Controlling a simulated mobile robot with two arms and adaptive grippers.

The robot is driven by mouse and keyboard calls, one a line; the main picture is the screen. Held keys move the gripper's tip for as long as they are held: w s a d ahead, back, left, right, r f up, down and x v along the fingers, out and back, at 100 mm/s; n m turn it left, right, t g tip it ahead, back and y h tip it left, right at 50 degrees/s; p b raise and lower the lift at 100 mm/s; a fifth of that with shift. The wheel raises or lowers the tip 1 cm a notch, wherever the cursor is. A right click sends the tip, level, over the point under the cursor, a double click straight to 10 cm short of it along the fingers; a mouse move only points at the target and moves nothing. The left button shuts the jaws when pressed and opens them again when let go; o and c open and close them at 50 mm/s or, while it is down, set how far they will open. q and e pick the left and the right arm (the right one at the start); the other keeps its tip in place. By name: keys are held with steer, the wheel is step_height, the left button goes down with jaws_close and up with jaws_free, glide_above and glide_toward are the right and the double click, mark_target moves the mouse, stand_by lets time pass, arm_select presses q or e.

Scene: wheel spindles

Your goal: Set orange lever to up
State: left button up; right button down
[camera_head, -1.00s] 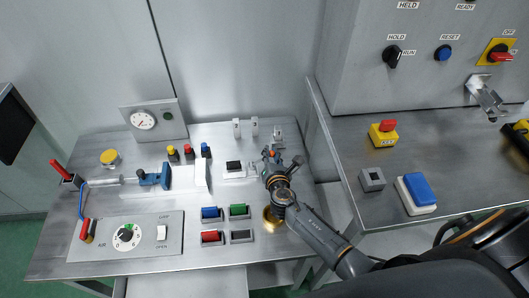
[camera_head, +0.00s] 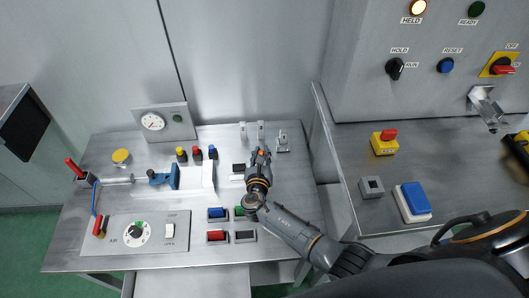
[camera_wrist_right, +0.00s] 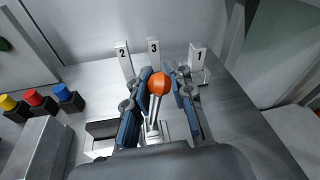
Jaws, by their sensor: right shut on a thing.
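The orange lever shows in the right wrist view as a round orange knob (camera_wrist_right: 159,83) on a thin metal shaft that rises from a pale base. In the head view only a bit of the orange knob (camera_head: 261,152) shows between the fingers. My right gripper (camera_head: 261,155) is over the lever, and its two blue-grey fingers are shut on it from both sides. The fingers also show in the right wrist view (camera_wrist_right: 160,88). I cannot tell the lever's exact angle. The gripper and wrist hide its base in the head view. My left gripper is not in view.
Numbered white tags stand behind the lever, among them tag 3 (camera_wrist_right: 153,56) and tag 1 (camera_wrist_right: 198,60). A black-topped switch (camera_head: 238,169) is just left of my gripper. A grey cabinet (camera_head: 430,100) rises at the right.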

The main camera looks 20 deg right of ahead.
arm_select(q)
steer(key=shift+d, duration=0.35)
arm_select(e)
steer(key=shift+s+a+f, duration=0.15)
steer(key=shift+a+f, duration=0.1)
steer(key=c, duration=1.2)
jaws_free()
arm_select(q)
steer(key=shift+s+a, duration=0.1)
arm_select(e)
steer(key=shift+o, duration=0.3)
steer(key=shift+r, duration=0.2)
steer(key=v, duration=1.2)
steer(key=shift+s+a, duration=0.1)
steer(key=shift+a, duration=0.05)
